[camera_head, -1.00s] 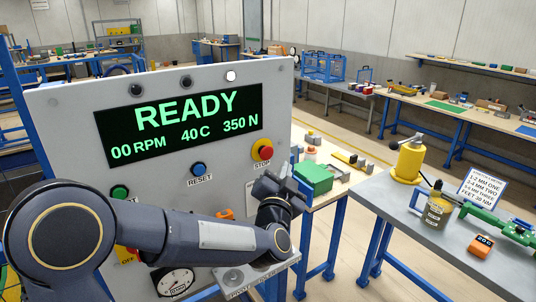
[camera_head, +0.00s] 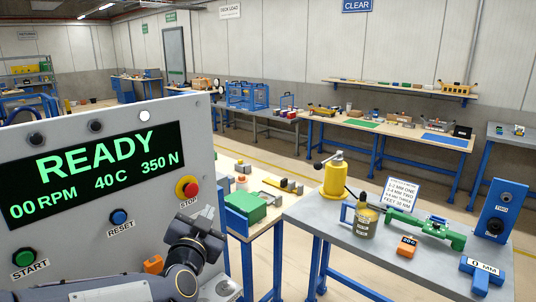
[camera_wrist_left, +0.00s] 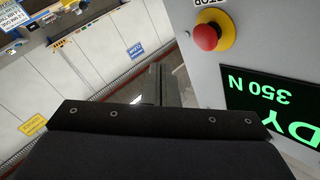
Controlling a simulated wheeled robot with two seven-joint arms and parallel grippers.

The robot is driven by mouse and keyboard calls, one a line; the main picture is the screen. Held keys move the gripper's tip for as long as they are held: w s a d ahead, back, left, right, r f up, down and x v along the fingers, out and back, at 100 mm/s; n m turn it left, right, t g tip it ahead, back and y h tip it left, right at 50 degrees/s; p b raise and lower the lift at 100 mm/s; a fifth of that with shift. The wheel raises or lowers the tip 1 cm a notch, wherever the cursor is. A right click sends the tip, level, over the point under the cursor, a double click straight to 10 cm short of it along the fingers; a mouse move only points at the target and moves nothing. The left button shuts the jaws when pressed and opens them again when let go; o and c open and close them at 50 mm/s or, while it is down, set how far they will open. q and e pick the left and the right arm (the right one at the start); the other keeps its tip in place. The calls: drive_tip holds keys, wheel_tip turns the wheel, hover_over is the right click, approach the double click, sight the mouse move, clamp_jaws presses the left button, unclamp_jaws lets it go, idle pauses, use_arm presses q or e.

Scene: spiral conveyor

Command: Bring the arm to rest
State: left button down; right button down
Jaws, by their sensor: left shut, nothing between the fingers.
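My left arm (camera_head: 130,290) comes in from the bottom left of the head view, in front of the control panel (camera_head: 60,220). My left gripper (camera_head: 205,216) is at its end, below the red STOP button (camera_head: 187,187) and near the panel's right edge. It is shut and holds nothing. The left wrist view shows the dark gripper body across the bottom, with the STOP button (camera_wrist_left: 207,36) and part of the green display (camera_wrist_left: 275,105) at the right, apart from it. My right gripper is not in view.
A green box (camera_head: 238,208) sits on a bench just right of the gripper. A grey table (camera_head: 340,238) at the right holds a yellow jack (camera_head: 334,178), a bottle (camera_head: 363,220) and a green tool (camera_head: 425,230).

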use_arm(q)
drive_tip(key=s+a+f+n+g+h, duration=0.1)
drive_tip(key=s+f+g, duration=0.5)
drive_tip(key=s, duration=0.9)
drive_tip(key=s+a+f+n+g+h, duration=0.2)
drive_tip(key=s+f+n+g, duration=0.4)
drive_tip(key=s, duration=1)
wheel_tip(320, 180, down, 3)
drive_tip(key=shift+a+r, duration=0.2)
drive_tip(key=shift+a, duration=0.2)
